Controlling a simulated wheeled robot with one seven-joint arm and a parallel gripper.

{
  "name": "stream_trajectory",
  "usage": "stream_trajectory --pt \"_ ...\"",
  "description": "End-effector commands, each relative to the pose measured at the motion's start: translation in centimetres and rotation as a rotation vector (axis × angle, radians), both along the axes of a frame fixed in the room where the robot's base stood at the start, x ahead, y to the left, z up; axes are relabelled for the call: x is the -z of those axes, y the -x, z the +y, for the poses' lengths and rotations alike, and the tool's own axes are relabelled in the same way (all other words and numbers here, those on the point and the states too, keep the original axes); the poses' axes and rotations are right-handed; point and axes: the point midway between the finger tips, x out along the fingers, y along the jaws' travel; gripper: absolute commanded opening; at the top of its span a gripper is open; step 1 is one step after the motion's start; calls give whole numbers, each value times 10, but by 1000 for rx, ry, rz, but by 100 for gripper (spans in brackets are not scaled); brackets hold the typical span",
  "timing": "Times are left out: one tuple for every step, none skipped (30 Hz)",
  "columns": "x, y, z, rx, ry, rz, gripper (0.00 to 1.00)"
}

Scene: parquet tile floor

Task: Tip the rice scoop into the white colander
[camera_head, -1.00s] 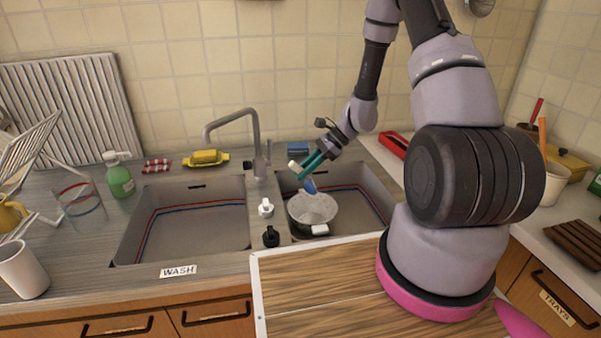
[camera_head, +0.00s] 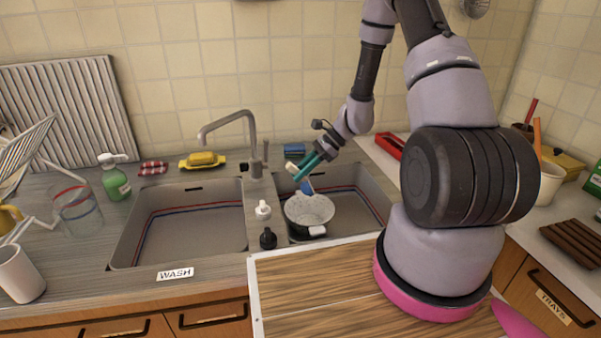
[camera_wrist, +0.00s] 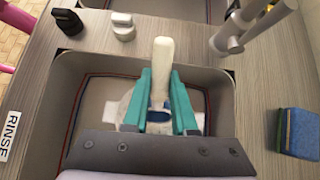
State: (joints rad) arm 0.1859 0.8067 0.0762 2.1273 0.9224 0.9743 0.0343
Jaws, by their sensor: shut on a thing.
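The white colander (camera_head: 309,212) sits upright in the right sink basin and looks speckled inside. My gripper (camera_head: 305,166), with teal fingers, is above its back rim. The fingers are shut on the rice scoop, whose white handle (camera_head: 293,168) sticks out to the left and whose blue part (camera_head: 307,187) hangs over the colander. In the wrist view, the scoop's pale handle (camera_wrist: 162,58) rises between the fingers (camera_wrist: 160,78). The colander (camera_wrist: 123,112) shows only partly behind them. The scoop's bowl is mostly hidden, so I cannot tell how much rice it holds.
The faucet (camera_head: 243,135) stands between the two basins. A white knob (camera_head: 263,209) and a black knob (camera_head: 268,238) are left of the colander. A blue sponge (camera_head: 294,150) lies behind the right basin. The left basin (camera_head: 185,230) is empty.

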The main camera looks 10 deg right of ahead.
Motion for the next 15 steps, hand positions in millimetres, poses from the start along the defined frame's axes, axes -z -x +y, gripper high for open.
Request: stream_trajectory --pt "0 0 0 0 0 0 0" --pt "0 0 0 0 0 0 0" --pt "0 0 0 0 0 0 0" --pt "0 0 0 0 0 0 0" --pt "0 0 0 0 1 0 0" --pt "0 0 1 -2 8 -1 0" --pt "-1 0 3 -4 17 -2 0" --pt "-2 0 5 -6 30 -3 0" --pt "-2 0 7 -7 54 -5 0" --pt "-3 1 10 -8 74 -7 0" --pt "-4 1 12 -8 97 -10 0" --pt "-4 1 15 -8 127 -10 0" --pt "-5 1 17 -9 149 -10 0" --pt "-5 1 19 -9 171 -11 0" --pt "-6 1 21 -8 201 -14 0"
